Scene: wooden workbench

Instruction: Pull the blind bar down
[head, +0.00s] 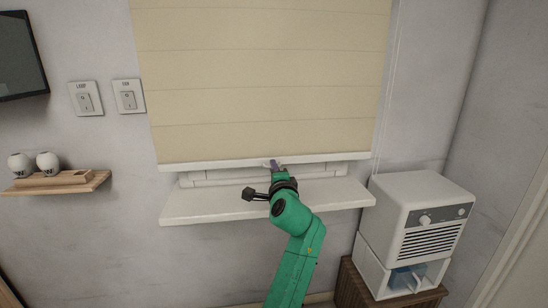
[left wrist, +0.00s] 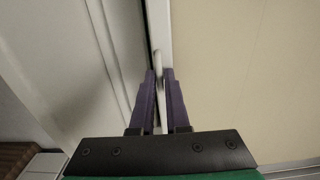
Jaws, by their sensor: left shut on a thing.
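The cream blind (head: 265,70) hangs over the window, with the white blind bar (head: 215,164) along its lower edge. The bar sits a little above the white window sill (head: 200,211). My left gripper (head: 274,164) reaches up from below to the middle of the bar and is shut on it. In the left wrist view, the purple fingers (left wrist: 160,85) stand on either side of a narrow white part at the bar (left wrist: 159,22), with the blind on the right. The finger contact is partly hidden in the head view. My right gripper is not in view.
A white appliance (head: 410,205) stands on a dark wooden cabinet (head: 350,285) at the right. A cord (head: 391,85) hangs beside the blind. Two wall switches (head: 86,99) and a small wooden shelf (head: 75,189) are at the left. The sill juts out below the bar.

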